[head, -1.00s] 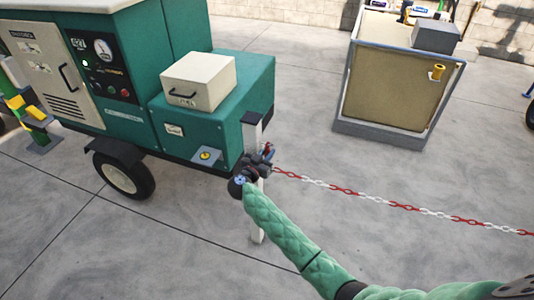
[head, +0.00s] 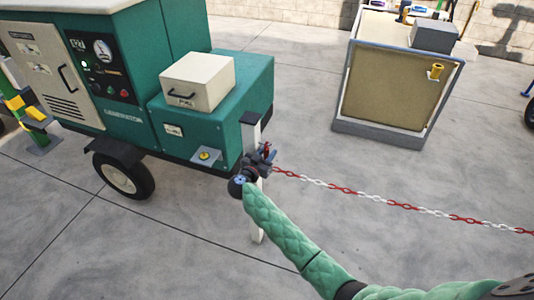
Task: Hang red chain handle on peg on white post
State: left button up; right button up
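The white post (head: 257,222) with a dark cap stands in front of the green generator. My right gripper (head: 267,154) is at the upper part of the post, its dark fingers around a small red handle (head: 267,147). The red and white chain (head: 391,203) runs from the gripper to the right edge of the picture. The peg is hidden or too small to make out behind my gripper. I cannot tell whether the handle touches the peg. My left gripper is not in view.
The green generator (head: 216,125) with a cream box (head: 198,82) on it stands left of and behind the post. A tan cabinet in a grey frame (head: 390,95) stands at the back right. Open concrete floor lies between them and in front.

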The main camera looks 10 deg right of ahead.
jog(key=shift+w+a+r, duration=0.15)
jog(key=shift+a, duration=0.1)
jog(key=shift+a, duration=0.1)
jog(key=b+v, duration=0.1)
jog(key=v, duration=0.6)
jog(key=shift+s+a, duration=0.15)
jog(key=shift+s, duration=0.25)
jog(key=shift+m, duration=0.3)
